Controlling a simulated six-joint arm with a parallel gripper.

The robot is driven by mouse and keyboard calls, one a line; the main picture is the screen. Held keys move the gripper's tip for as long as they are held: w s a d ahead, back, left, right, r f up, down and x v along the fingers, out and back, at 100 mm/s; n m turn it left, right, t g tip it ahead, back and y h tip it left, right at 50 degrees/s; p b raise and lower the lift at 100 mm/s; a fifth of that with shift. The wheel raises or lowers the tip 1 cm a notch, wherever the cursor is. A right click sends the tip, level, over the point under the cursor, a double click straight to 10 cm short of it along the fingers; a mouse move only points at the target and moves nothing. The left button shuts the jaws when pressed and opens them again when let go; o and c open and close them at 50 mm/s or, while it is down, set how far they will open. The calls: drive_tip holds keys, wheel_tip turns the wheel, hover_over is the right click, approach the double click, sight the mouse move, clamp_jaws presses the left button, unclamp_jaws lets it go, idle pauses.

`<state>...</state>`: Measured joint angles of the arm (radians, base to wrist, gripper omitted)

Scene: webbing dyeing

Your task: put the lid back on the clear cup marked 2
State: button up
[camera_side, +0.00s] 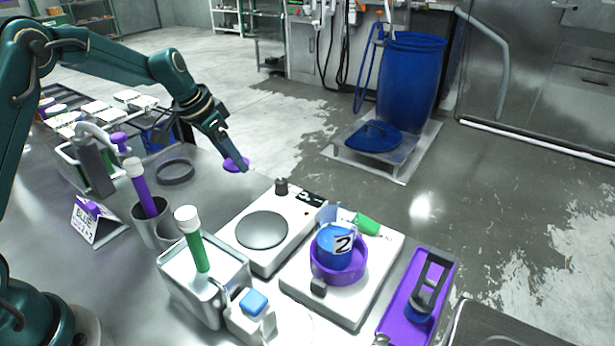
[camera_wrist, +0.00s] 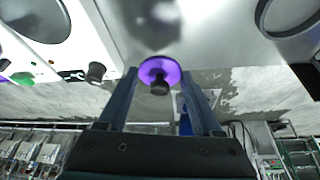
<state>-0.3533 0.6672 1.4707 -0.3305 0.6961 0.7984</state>
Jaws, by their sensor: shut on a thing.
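The cup marked 2 (camera_side: 326,254) stands on the right-hand white device, inside a purple ring-shaped holder (camera_side: 353,278). It looks filled with blue, its top shows blue with no lid on it, and a white label bears the 2. My gripper (camera_side: 241,165) is shut on a purple round lid (camera_side: 232,163), up and left of the cup and behind the left-hand hot plate. In the wrist view, the lid (camera_wrist: 150,67) with its dark knob sits between the fingertips of my gripper (camera_wrist: 160,80). The knob partly covers the lid there.
A hot plate (camera_side: 262,230) with a dark knob stands left of the cup. A metal container (camera_side: 205,285) with a green stick and a beaker with a purple stick stand front left. A green cylinder (camera_side: 366,223) lies behind the cup. A purple tray (camera_side: 433,268) is at right.

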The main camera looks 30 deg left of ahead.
drive_tip(key=s+a+r, duration=0.4)
drive_tip(key=a, duration=0.2)
drive_tip(key=s+d+r+m+h, duration=0.1)
drive_tip(key=d+r+m, duration=0.2)
drive_tip(key=d, duration=0.8)
drive_tip(key=s+d+r+m+g+h, duration=0.15)
drive_tip(key=d+r, duration=0.25)
drive_tip(key=d, duration=0.7)
drive_tip(key=s+d+r+m, duration=0.1)
drive_tip(key=d+r+m, duration=0.2)
drive_tip(key=d, duration=0.9)
wheel_tip(320, 180, down, 6)
drive_tip(key=shift+a, duration=0.25)
drive_tip(key=shift+s+f, duration=0.1)
drive_tip(key=shift+f, duration=0.15)
drive_tip(key=o, duration=1.4)
